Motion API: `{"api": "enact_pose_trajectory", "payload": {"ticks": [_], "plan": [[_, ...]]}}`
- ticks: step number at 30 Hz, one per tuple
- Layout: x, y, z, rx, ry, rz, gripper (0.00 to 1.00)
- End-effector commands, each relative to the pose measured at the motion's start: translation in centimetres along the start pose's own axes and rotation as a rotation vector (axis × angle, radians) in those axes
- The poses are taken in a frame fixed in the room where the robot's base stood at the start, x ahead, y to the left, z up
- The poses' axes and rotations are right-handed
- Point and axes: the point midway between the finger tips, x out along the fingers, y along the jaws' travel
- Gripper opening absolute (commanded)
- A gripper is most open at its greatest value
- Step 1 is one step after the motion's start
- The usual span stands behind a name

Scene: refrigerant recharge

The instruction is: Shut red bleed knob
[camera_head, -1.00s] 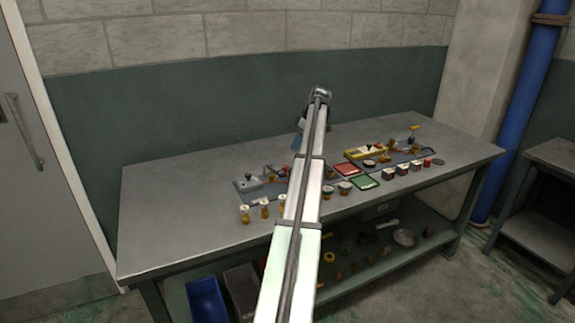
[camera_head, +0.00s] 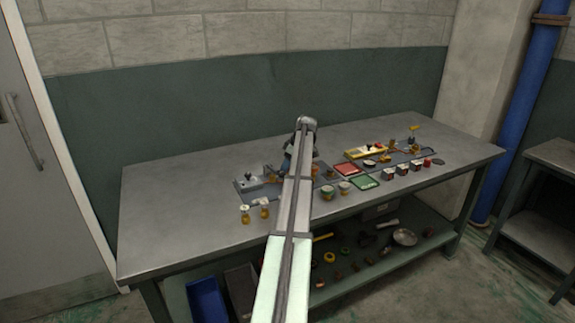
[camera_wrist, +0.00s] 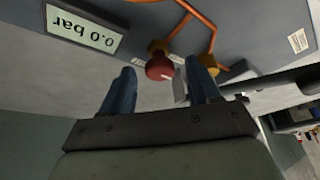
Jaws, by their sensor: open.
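In the wrist view the red bleed knob (camera_wrist: 159,66) stands out from a grey panel, between the tips of my gripper (camera_wrist: 160,78) as pictured. My two blue fingers are apart, and I see no contact with the knob. A small label sits beside the knob, partly covered by it. A yellow-brown fitting (camera_wrist: 208,64) is right behind the right fingertip. In the head view my arm covers much of the left fixture (camera_head: 250,184), and the knob cannot be made out there.
A display reading 0.0 bar (camera_wrist: 84,32) is left of the knob. An orange line (camera_wrist: 207,18) runs above it. The bench's left end is clear.

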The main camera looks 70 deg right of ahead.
Motion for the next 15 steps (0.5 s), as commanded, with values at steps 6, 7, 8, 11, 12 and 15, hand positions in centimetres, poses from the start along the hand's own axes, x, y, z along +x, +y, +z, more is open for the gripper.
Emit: {"api": "enact_pose_trajectory", "payload": {"ticks": [6,7,8,11,12,15], "plan": [[0.01,0.0,-0.01,0.0,0.0,0.0,0.61],[0.01,0.0,-0.01,0.0,0.0,0.0,0.6],[0.01,0.0,-0.01,0.0,0.0,0.0,0.57],[0.0,0.0,-0.01,0.0,0.0,0.0,0.48],[-0.01,0.0,-0.01,0.0,0.0,0.0,0.44],[-0.01,0.0,-0.01,0.0,0.0,0.0,0.34]]}}
